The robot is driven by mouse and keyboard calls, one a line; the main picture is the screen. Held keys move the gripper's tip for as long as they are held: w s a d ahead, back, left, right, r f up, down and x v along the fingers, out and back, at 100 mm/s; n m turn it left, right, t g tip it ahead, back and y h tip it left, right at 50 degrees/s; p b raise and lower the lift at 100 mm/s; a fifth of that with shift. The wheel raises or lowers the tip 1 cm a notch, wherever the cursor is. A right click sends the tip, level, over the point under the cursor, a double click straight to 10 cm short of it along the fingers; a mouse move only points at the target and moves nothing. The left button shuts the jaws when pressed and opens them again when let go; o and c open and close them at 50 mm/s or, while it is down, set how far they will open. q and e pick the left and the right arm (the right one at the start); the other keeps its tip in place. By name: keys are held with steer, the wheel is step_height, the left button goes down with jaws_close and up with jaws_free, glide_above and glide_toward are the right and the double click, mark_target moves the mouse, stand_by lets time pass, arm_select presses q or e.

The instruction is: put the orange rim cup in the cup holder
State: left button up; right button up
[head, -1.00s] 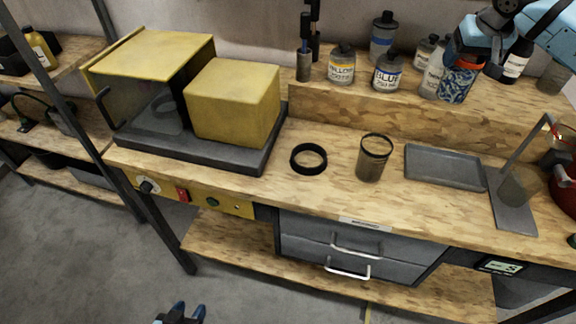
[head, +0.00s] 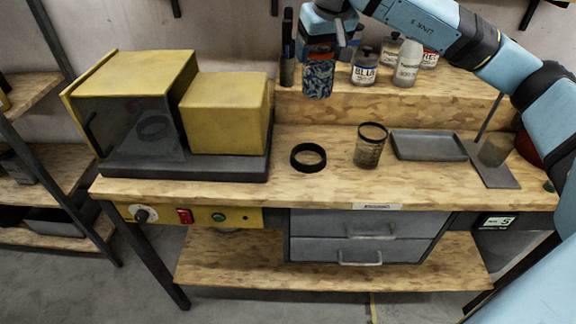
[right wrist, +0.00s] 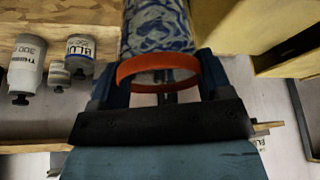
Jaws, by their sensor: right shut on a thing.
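The orange rim cup, with a blue-and-white pattern (head: 318,79), hangs below my right gripper (head: 320,42) in front of the back wall, by the raised rear shelf. In the right wrist view its orange rim (right wrist: 158,68) and patterned body (right wrist: 158,28) lie between the two fingers of the gripper (right wrist: 158,84), which is shut on it. A black ring (head: 308,168) lies on the bench, and a dark-rimmed see-through cup (head: 368,150) stands right of it. I cannot tell for sure which is the cup holder. My left gripper is not in view.
A yellow-and-black machine (head: 225,115) fills the bench's left side. A grey tray (head: 428,146) and a metal stand (head: 495,177) are at the right. Paint bottles (head: 365,68) stand on the rear shelf (head: 430,105). The bench front near the ring is clear.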

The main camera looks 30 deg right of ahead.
steer(key=shift+a, duration=0.4)
steer(key=shift+a+f, duration=0.15)
steer(key=shift+f, duration=0.1)
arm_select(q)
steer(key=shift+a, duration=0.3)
arm_select(e)
step_height(320, 180, down, 19)
steer(key=shift+f, duration=0.2)
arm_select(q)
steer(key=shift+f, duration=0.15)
arm_select(e)
steer(key=shift+f, duration=0.1)
steer(key=shift+f+b, duration=0.15)
steer(key=shift+b, duration=0.2)
steer(key=o, duration=1.6)
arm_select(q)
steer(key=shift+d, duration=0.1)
